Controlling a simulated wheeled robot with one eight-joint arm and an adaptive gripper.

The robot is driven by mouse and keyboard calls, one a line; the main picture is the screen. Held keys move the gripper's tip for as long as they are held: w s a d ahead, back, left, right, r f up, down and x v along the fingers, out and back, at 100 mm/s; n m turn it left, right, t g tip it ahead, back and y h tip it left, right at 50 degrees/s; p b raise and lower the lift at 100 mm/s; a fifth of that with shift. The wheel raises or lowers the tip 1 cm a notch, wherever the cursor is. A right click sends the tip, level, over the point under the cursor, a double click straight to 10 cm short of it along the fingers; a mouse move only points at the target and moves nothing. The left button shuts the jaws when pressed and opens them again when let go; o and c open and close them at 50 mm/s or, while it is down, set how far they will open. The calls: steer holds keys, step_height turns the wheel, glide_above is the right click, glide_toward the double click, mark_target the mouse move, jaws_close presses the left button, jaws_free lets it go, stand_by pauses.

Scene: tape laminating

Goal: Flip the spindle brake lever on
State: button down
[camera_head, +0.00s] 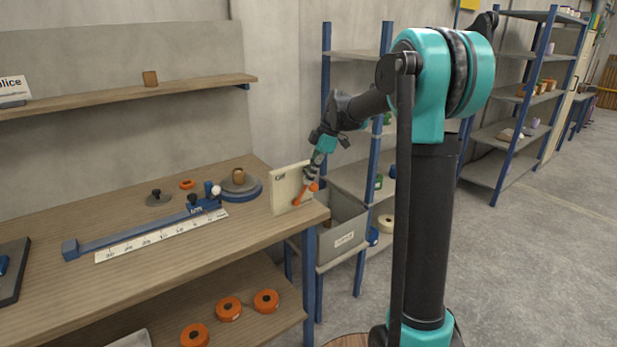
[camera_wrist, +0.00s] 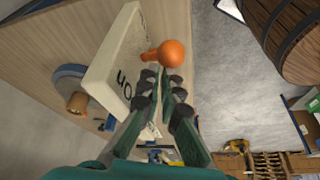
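The spindle brake lever is an orange arm with a round orange knob (camera_head: 313,187), on a cream panel (camera_head: 285,192) standing at the table's right end. In the head view the lever slants from the knob down to the left. The wrist view shows the knob (camera_wrist: 172,53) large, and the panel (camera_wrist: 112,60) with dark lettering that looks like "On" at its lower part; another label is cut short. My gripper (camera_head: 312,172) is just above the knob. In the wrist view its fingertips (camera_wrist: 162,78) are a little apart, with nothing between them, close to the knob; contact is unclear.
The wooden table (camera_head: 130,275) holds a blue rail tool with a ruler strip (camera_head: 160,235) and a blue round base with a roll (camera_head: 240,185). A grey bin (camera_head: 343,225) stands below and right of the panel. Orange rolls (camera_head: 229,308) lie on the lower shelf.

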steer(key=shift+w+d+f, duration=0.25)
steer(key=shift+d+f, duration=0.05)
steer(key=shift+d, duration=0.4)
steer(key=s+a+v, duration=0.1)
steer(key=v, duration=1.1)
steer(key=shift+w+r, duration=0.25)
steer(key=shift+r, duration=0.05)
steer(key=shift+a+f, duration=0.1)
steer(key=shift+a, duration=0.05)
